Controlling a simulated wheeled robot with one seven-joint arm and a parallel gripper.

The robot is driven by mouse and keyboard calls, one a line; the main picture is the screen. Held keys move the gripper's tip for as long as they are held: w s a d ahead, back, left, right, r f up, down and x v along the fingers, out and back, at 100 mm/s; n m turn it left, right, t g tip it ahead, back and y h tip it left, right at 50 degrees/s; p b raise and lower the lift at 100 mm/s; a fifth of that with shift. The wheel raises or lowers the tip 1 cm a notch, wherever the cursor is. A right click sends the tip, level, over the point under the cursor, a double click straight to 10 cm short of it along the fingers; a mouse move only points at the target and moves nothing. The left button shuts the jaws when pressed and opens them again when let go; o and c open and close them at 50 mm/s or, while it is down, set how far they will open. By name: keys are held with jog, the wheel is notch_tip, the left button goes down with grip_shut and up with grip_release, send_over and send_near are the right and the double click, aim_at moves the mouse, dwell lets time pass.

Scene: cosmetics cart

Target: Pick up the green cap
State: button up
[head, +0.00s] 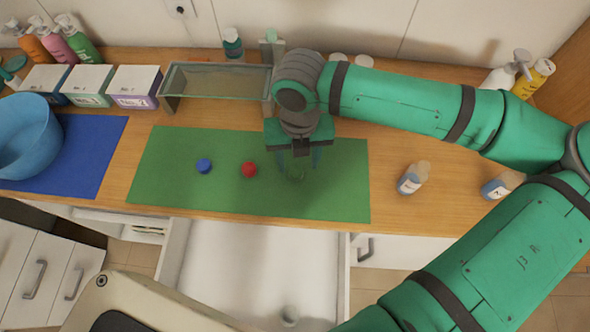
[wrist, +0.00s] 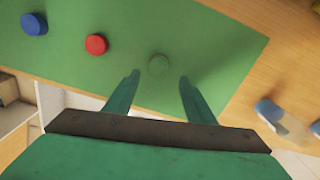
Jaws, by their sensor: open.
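The green cap (head: 295,173) lies on the green mat (head: 190,193), to the right of the red cap (head: 249,169) and blue cap (head: 204,165). It blends with the mat's colour. In the wrist view the green cap (wrist: 158,65) sits just beyond the gap between the fingertips, roughly centred. My gripper (head: 299,163) is open and empty, pointing down above the cap. In the wrist view both fingers of my gripper (wrist: 160,76) are apart and do not appear to touch the cap.
A blue bowl (head: 25,135) stands on a blue mat (head: 95,150) at the left. A clear tray (head: 215,82) stands behind the green mat. An open white drawer (head: 240,270) lies below the counter's front edge.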

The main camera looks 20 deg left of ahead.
aim_at(296, 172)
jog(key=shift+w+a+f, duration=0.1)
jog(key=shift+a+f, duration=0.05)
jog(key=shift+f, duration=1.15)
jog(key=shift+w+a+f, duration=0.1)
jog(key=shift+a+f, duration=0.05)
jog(key=shift+f, duration=1.1)
jog(key=c, duration=1.1)
